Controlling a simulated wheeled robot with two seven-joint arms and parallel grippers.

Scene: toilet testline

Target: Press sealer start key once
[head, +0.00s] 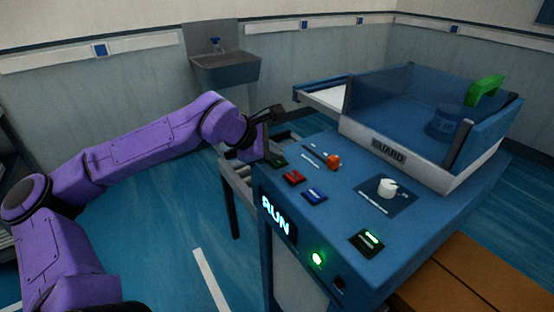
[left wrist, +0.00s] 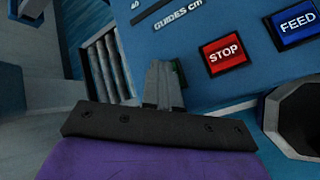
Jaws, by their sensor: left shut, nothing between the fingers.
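The blue sealer machine (head: 345,168) has a row of keys on its sloped panel. A small dark key with green (head: 277,162) lies at the far end of the row. In the left wrist view only a green sliver of it (left wrist: 181,73) shows beside the fingers. The red STOP key (head: 293,177) is next to it and also shows in the left wrist view (left wrist: 225,53). My left gripper (head: 268,157) is shut and empty, its tips over or at the green key. Whether they touch it, I cannot tell. My right gripper is not in view.
The blue FEED key (head: 314,195), an orange slider knob (head: 333,162), a white dial (head: 387,188) and a green-lit key (head: 370,240) share the panel. A RUN display (head: 278,216) and a green lamp (head: 317,259) glow. The GUARD box (head: 388,151) stands behind.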

